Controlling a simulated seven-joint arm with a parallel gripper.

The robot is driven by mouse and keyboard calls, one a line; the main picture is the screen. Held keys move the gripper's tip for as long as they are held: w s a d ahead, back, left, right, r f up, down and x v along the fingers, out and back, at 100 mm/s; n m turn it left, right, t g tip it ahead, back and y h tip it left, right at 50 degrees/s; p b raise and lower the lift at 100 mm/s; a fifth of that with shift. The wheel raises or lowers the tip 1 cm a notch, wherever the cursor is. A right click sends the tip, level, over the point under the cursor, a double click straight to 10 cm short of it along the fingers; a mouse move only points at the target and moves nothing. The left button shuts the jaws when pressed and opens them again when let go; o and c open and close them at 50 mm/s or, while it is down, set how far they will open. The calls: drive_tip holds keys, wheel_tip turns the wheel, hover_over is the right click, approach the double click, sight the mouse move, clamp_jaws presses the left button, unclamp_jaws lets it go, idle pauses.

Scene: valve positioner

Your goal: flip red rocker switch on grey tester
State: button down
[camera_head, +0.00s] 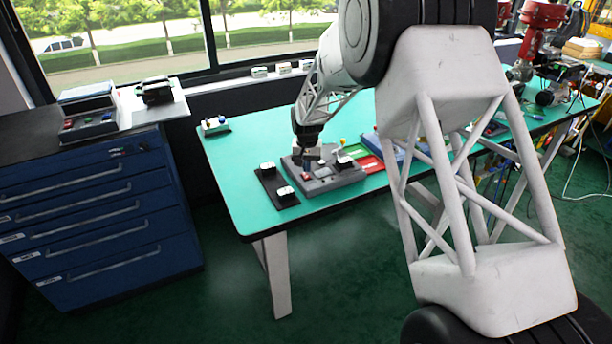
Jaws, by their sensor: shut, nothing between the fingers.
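The grey tester (340,180) is a low box on the green table, left of the picture's centre. My gripper (307,168) is shut and empty, pointing down over the left part of the tester. A small red part (306,176) shows right by the fingertips and looks like the rocker switch. It is too small to tell which way it is tipped, or whether the fingertips touch it. My gripper hides some of the tester's top.
A black strip with white-topped blocks (285,191) lies left of the tester. Red and green trays (371,163) and a blue box (397,150) stand to its right. The table's (235,178) left part is mostly clear. A blue drawer cabinet (95,215) stands further left.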

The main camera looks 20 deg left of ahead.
sight(308, 177)
drive_tip(key=shift+r, duration=2.15)
drive_tip(key=shift+d+r, duration=0.2)
drive_tip(key=s+d+r+m, duration=0.1)
drive_tip(key=s+d+r, duration=0.55)
drive_tip(key=d, duration=0.35)
drive_tip(key=s+d+r+t, duration=0.1)
drive_tip(key=s+d+r, duration=0.5)
drive_tip(key=d+r, duration=0.3)
drive_tip(key=s+d+r+m, duration=0.1)
drive_tip(key=s+d+r, duration=0.5)
drive_tip(key=d, duration=0.5)
drive_tip(key=s+d, duration=0.5)
drive_tip(key=s, duration=0.5)
drive_tip(key=s+d+t, duration=0.1)
drive_tip(key=s+d, duration=0.5)
drive_tip(key=s, duration=0.4)
drive_tip(key=s+d+m, duration=0.1)
drive_tip(key=s+d, duration=0.4)
drive_tip(key=s, duration=0.5)
drive_tip(key=shift+s+d+f+t, duration=0.2)
drive_tip(key=shift+s+d+t, duration=0.1)
drive_tip(key=shift+d, duration=0.1)
